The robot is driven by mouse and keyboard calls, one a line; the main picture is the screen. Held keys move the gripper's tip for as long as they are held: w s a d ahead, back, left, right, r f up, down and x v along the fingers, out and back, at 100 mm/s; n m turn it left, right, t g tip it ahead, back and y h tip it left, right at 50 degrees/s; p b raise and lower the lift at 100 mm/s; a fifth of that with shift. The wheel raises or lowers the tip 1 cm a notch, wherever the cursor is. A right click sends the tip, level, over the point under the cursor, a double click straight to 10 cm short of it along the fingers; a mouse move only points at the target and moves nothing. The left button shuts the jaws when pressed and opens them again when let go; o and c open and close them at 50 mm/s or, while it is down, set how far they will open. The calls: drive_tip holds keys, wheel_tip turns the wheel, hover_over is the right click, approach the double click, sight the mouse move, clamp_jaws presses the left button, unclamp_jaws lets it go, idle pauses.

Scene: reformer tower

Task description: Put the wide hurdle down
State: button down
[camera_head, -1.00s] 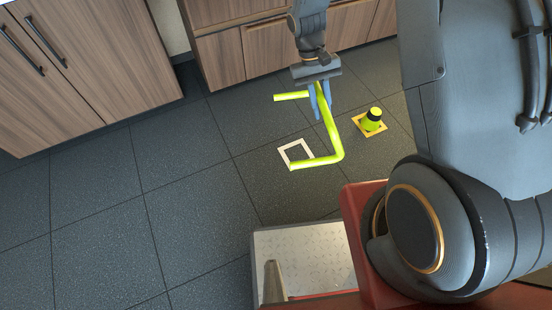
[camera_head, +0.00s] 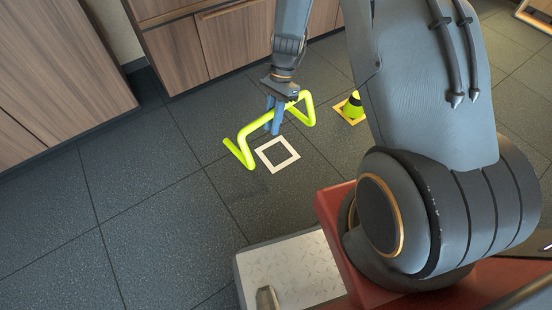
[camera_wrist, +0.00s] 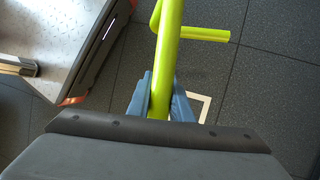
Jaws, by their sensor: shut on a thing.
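The wide hurdle (camera_head: 247,132) is a bent yellow-green tube frame. My gripper (camera_head: 272,118) is shut on its long bar, and the hurdle appears to be held above the floor near the cabinets. In the wrist view the tube (camera_wrist: 166,62) runs between the two blue fingers of my gripper (camera_wrist: 161,100), with one bent leg pointing right. A white square outline (camera_head: 278,155) on the floor lies just below and to the right of the hurdle in the head view. Part of the outline (camera_wrist: 203,108) shows beside the fingers in the wrist view.
Wooden cabinets (camera_head: 235,40) line the back. My base is at the bottom. Open dark floor tiles (camera_head: 130,215) lie to the left.

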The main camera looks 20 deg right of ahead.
drive_tip(key=w+f+m+t+b, duration=0.1)
drive_tip(key=w+f+m+b, duration=0.2)
drive_tip(key=f+b, duration=0.3)
drive_tip(key=w+d+f+m+t+y+b, duration=0.1)
drive_tip(key=w+f+m+b, duration=0.2)
drive_tip(key=f, duration=0.9)
drive_tip(key=w+d+f+m+t+b, duration=0.1)
drive_tip(key=w+f+m+b, duration=0.3)
drive_tip(key=f+b, duration=0.5)
drive_tip(key=shift+d+t+y, duration=0.15)
drive_tip(key=shift+t+y, duration=0.25)
drive_tip(key=shift+t, duration=0.1)
drive_tip(key=c, duration=2)
unclamp_jaws()
drive_tip(key=shift+f, duration=0.1)
drive_tip(key=o, duration=0.4)
drive_tip(key=p+v, duration=0.6)
drive_tip(key=v, duration=0.6)
drive_tip(key=shift+r, duration=0.2)
